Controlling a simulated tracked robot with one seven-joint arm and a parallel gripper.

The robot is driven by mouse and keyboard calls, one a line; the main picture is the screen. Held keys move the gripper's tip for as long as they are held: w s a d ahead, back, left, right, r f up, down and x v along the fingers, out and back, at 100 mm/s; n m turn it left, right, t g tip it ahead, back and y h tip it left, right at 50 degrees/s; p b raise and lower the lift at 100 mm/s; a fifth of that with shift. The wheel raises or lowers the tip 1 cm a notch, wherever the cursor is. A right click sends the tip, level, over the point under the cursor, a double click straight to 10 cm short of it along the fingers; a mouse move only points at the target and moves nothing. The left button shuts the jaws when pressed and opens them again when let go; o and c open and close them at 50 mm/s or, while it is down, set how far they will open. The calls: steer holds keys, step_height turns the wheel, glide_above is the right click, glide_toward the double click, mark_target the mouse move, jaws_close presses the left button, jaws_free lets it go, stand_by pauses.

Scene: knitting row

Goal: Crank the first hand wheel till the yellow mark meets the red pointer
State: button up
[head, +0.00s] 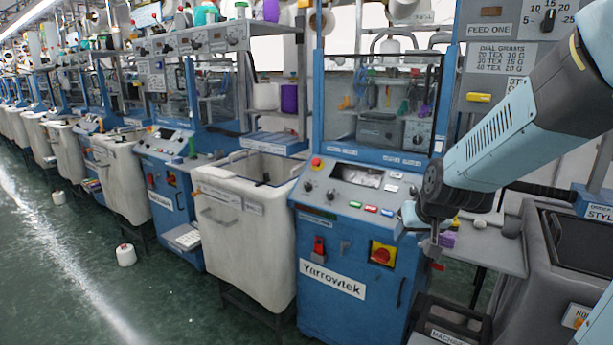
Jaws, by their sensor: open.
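My gripper (435,246) points down beside the right edge of the blue Yarrowtek machine (335,284), at the end of my pale blue arm. It looks open, with nothing visible between its fingers. I cannot make out a hand wheel clearly; my gripper and wrist cover part of the machine's right side. A small red piece (438,267) shows just below the gripper, and a bit of yellow shows behind it. I cannot tell whether these are the pointer and the mark.
A grey shelf (508,258) with small grey and purple items adjoins the gripper on the right. A dark grey bin (535,305) stands beyond it. A white bin (235,270) stands left of the machine. White cones lie on the green floor, and the aisle at left is mostly free.

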steer(key=s+r, duration=0.5)
steer(key=s, duration=0.4)
steer(key=s+r+g, duration=0.1)
steer(key=s+r, duration=0.5)
steer(key=s, duration=0.4)
steer(key=shift+a+h, duration=0.3)
stand_by(1.4)
